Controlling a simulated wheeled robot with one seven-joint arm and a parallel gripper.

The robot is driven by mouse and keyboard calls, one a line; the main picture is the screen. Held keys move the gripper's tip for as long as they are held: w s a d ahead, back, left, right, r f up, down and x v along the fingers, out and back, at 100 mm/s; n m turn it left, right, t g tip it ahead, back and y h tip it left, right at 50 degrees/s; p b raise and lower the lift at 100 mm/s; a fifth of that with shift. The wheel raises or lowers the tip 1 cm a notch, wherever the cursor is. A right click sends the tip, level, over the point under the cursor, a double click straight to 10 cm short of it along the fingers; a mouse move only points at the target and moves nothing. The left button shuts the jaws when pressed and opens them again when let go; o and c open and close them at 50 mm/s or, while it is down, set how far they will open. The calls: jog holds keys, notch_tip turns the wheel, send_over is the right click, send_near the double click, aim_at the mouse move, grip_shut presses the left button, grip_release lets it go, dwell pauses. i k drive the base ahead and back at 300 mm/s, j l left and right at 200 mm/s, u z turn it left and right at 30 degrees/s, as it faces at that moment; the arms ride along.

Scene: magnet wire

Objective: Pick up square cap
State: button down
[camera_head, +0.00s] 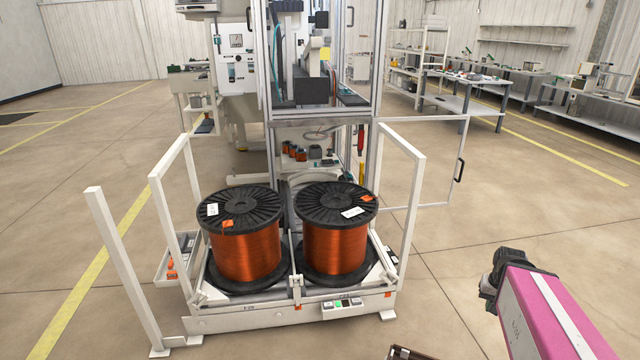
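I cannot make out a square cap for certain. Several small orange and dark pieces (295,152) and a grey piece (315,152) stand on the shelf under the glass cabinet; they are too small to tell whether one is a square cap. A pink link of my arm with a dark joint at its end shows at the lower right, over the floor and apart from everything. I see no gripper fingers.
Two black spools of orange wire, left (246,258) and right (334,250), stand in a white frame (240,322) with upright posts, in front of the shelf. A glass door (425,165) hangs open at right. The floor (540,220) at right is clear.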

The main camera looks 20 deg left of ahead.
aim_at(186, 243)
jog(key=u, duration=2.3)
